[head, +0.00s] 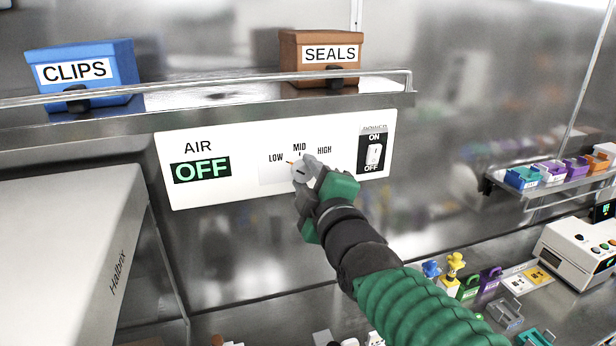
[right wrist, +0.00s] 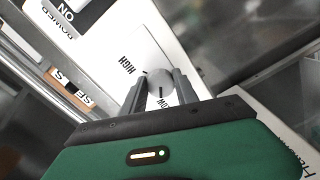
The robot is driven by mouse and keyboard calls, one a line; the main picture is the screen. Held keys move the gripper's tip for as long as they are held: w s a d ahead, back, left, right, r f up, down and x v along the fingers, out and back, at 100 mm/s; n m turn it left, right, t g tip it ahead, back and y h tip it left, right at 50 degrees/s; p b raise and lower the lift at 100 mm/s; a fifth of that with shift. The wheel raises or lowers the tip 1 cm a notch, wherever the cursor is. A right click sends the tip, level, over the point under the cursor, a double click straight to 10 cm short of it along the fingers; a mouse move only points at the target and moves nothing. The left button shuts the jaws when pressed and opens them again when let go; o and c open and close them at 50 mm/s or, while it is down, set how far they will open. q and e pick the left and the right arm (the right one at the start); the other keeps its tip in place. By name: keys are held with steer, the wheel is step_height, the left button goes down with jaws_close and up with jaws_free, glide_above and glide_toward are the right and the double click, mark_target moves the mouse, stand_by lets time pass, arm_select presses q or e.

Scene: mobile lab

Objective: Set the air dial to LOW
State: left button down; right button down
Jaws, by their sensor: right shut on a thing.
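The air dial (head: 299,172) is a small pale knob on a white wall panel (head: 230,192), with LOW, MID and HIGH printed above it. A small orange mark shows at its upper left, on the LOW side. My right gripper (head: 306,177) is shut on the dial and partly hides it. In the right wrist view the dial (right wrist: 160,81) sits between the two grey fingers of my right gripper (right wrist: 161,90). The display (head: 201,170) under AIR reads OFF in green. My left gripper is not in view.
A power switch (head: 374,155) marked ON and OFF is right of the dial. Above is a railed shelf (head: 210,93) with a blue CLIPS box (head: 85,72) and a brown SEALS box (head: 320,58). A pale machine (head: 65,235) stands at left.

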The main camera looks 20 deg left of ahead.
steer(key=shift+s+a+n, duration=0.1)
steer(key=shift+n, duration=0.4)
steer(key=c, duration=1.4)
jaws_free()
steer(key=o, duration=0.5)
steer(key=shift+s, duration=0.1)
steer(key=shift+c, duration=0.2)
steer(key=shift+s+a, duration=0.1)
